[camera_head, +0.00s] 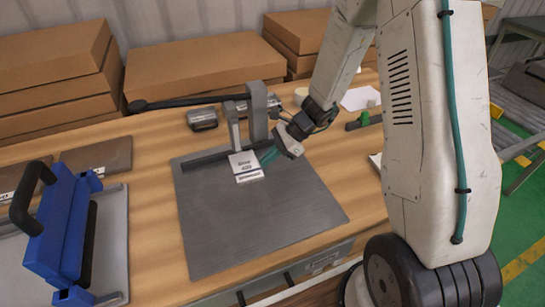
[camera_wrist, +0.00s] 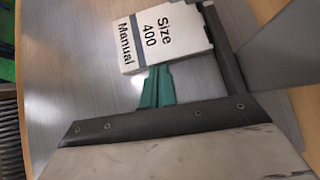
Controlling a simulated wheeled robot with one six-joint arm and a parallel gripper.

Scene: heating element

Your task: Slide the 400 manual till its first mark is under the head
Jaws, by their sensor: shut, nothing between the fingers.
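The 400 manual (camera_head: 245,164) is a small white booklet with a grey band, lying flat on the grey metal plate (camera_head: 255,225) by the rear guide bar. Its print, "Size 400 Manual", reads clearly in the wrist view (camera_wrist: 165,38). The grey upright head (camera_head: 258,112) with a long black lever stands just behind it; any mark on the manual cannot be made out. My gripper (camera_head: 268,156) is shut and empty at the manual's right side. In the wrist view its green fingertips (camera_wrist: 158,70) are at the manual's edge, touching or almost touching.
A blue-framed tool with a black handle (camera_head: 55,230) stands at the left. Dark flat packs (camera_head: 95,158) lie behind it, and cardboard boxes (camera_head: 195,65) line the back. A green-and-black item (camera_head: 365,120) is at the right. The front of the plate is clear.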

